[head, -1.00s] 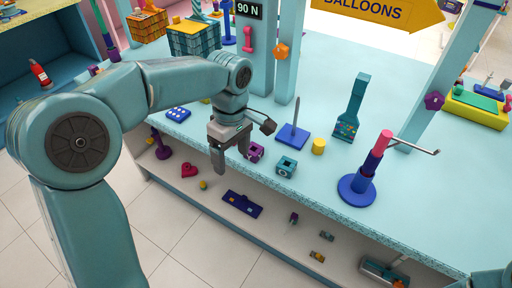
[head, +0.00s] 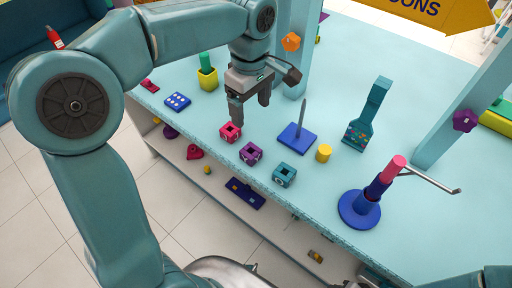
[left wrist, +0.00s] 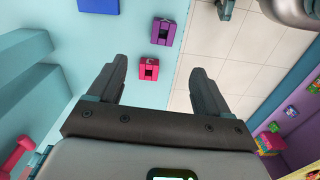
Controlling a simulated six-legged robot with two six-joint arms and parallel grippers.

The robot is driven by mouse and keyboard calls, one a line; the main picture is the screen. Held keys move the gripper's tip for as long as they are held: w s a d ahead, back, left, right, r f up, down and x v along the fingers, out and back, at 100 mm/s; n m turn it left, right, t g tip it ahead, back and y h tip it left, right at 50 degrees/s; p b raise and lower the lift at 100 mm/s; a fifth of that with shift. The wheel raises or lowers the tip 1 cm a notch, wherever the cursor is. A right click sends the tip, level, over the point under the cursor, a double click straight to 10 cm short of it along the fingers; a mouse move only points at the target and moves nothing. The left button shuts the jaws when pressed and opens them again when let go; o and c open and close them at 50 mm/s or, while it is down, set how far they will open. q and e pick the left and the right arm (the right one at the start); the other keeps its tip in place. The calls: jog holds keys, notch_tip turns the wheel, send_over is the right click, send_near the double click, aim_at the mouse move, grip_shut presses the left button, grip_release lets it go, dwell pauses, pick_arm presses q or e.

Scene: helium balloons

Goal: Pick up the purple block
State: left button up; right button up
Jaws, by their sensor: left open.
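The purple block (head: 251,153) sits on the light blue counter near its front edge, between a pink-red block (head: 230,132) and a teal block (head: 284,174). It has a dark square hole. My left gripper (head: 250,112) is above the counter, up and left of the purple block, close to the pink-red block. Its fingers are apart with nothing between them. In the left wrist view the purple block (left wrist: 164,32) lies beyond the fingertips, past the pink-red block (left wrist: 149,69), which shows between the tips of the open left gripper (left wrist: 158,75). My right gripper is not in view.
A blue base with an upright spike (head: 297,138) and a yellow cylinder (head: 323,153) stand right of the blocks. A blue stand with a pink top (head: 360,207) and side rod is farther right. A shelf below the counter holds small items, including a dark blue plate (head: 245,193).

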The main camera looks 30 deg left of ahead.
pick_arm(q)
send_over(251, 151)
jog(key=f, duration=0.6)
jog(key=s+f, duration=0.1)
jog(key=f, duration=0.3)
jog(key=shift+d, duration=0.25)
jog(key=shift+s+a+f, duration=0.1)
jog(key=shift+a+f, duration=0.05)
jog(key=shift+f, duration=0.35)
notch_tip(251, 151, down, 5)
jog(key=shift+f, duration=0.1)
jog(key=shift+d, duration=0.2)
jog(key=c, duration=1)
